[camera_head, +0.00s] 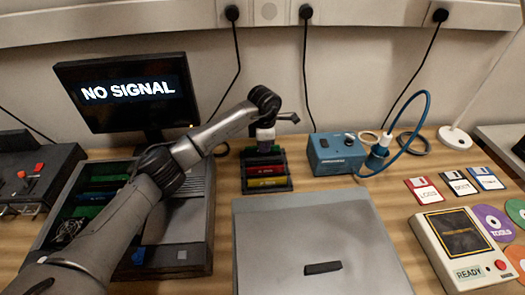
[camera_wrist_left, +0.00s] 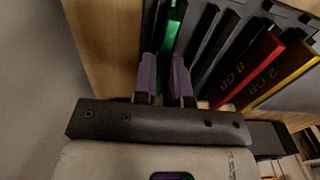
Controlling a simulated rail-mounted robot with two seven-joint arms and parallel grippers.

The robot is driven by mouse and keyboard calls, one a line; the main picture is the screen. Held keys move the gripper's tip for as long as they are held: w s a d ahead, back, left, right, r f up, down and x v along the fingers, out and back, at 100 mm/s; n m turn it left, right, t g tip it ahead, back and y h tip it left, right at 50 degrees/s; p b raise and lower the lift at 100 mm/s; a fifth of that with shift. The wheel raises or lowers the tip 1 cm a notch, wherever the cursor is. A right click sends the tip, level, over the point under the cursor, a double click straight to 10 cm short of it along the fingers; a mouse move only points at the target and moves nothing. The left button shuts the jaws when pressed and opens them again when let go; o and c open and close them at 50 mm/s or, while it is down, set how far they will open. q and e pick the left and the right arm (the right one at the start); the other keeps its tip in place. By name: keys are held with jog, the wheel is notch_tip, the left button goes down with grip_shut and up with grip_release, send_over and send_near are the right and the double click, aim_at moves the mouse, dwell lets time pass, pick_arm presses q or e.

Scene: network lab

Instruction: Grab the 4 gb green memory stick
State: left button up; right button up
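The green memory stick (camera_wrist_left: 174,28) stands in a slot at the end of a dark rack in the left wrist view. Its label is not readable, so I cannot confirm 4 GB. My left gripper (camera_wrist_left: 164,78) has its two purple fingertips apart, one on each side of the line of the green stick; I see no clear contact. My right gripper is not in view.
A red 8 GB stick (camera_wrist_left: 245,70) and a yellow 2 GB stick (camera_wrist_left: 285,75) stand in the same rack, with dark slots between. A blue device (camera_head: 337,153) is right of the rack, a grey case (camera_head: 315,235) in front, a monitor (camera_head: 125,92) to the left.

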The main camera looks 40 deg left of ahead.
pick_arm(q)
grip_shut()
jog(key=shift+r, duration=0.1)
